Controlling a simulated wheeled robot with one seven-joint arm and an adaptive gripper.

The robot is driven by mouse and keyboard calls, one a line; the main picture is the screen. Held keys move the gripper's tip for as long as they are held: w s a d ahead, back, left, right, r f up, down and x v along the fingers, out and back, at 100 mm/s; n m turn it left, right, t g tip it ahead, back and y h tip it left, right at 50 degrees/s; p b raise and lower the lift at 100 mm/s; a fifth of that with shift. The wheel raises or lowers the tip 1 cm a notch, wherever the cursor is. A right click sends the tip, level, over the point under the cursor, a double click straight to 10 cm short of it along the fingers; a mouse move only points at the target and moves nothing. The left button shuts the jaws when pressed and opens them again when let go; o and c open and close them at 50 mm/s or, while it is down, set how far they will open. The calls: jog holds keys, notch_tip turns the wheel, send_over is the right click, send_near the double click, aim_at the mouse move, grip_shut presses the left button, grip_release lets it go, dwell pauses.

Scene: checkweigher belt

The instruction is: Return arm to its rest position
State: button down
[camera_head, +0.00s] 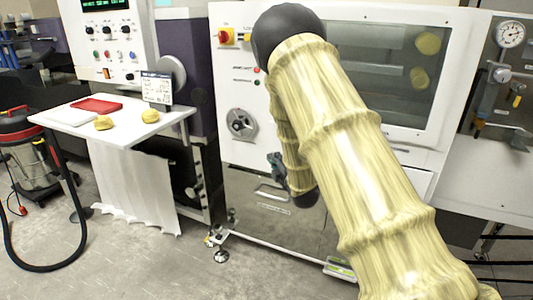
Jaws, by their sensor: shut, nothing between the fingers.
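My arm, in a pale wood-like sleeve, rises from the lower right to a black joint at the top centre, then folds back down behind itself. My gripper (275,162) shows only in part as a small dark shape to the left of the folded arm, in front of the white machine. It is shut and empty. Much of it is hidden by my arm.
A white shelf (67,127) at left bears a red tray (97,105), two yellowish lumps (104,123) and a small sign (156,87). A white cabinet (240,206) with a window stands behind my arm. A red-and-black vacuum (22,140) stands at far left. Floor at lower left is mostly clear.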

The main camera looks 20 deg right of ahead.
jog(key=shift+s, duration=0.15)
jog(key=s+a+f+m+g, duration=0.4)
jog(key=s+f, duration=0.6)
jog(key=f, duration=0.2)
jog(key=s+a+f+m+g, duration=0.4)
jog(key=s+f, duration=0.7)
jog(key=s+a+f+m+g, duration=0.4)
jog(key=s+f, duration=0.6)
jog(key=f, duration=0.2)
jog(key=s+a+f+m+g, duration=0.2)
jog(key=s, duration=0.6)
jog(key=s+a+f+m+g+y, duration=0.1)
jog(key=s+a+m+g, duration=0.15)
jog(key=s, duration=0.55)
jog(key=s+a+f+m+g, duration=0.1)
jog(key=s+a+f, duration=0.1)
jog(key=s, duration=0.6)
notch_tip(320, 180, up, 14)
jog(key=p, duration=1.4)
jog(key=shift+a, duration=0.2)
